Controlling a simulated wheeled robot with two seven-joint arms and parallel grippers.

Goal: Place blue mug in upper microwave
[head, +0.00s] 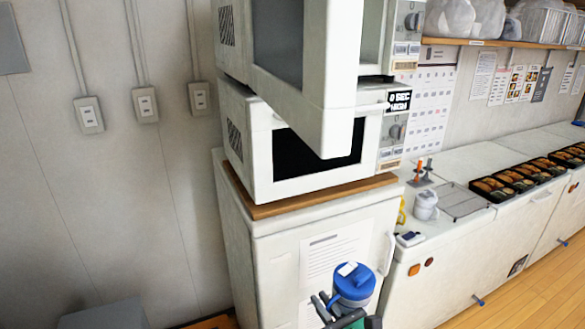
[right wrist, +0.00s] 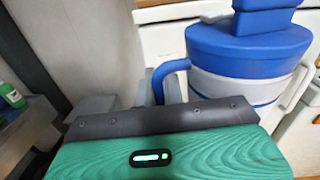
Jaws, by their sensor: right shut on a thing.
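The blue mug (head: 353,283), with a blue lid and a pale band, is at the bottom of the head view, in front of the white cabinet. My right gripper (head: 326,306) is shut on the mug's handle side. In the right wrist view the mug (right wrist: 250,50) stands about upright beyond the gripper (right wrist: 166,88), its blue handle at the fingers. The upper microwave (head: 233,35) sits on top of the lower one, its door (head: 330,70) swung open towards me. The door hides much of its inside. My left gripper is not in view.
The lower microwave (head: 258,160) is closed and stands on a wooden board (head: 300,198) on the cabinet (head: 270,260). The open door overhangs the lower microwave's front. A counter (head: 470,165) with bento trays (head: 500,190) and a small white pot (head: 426,205) lies right.

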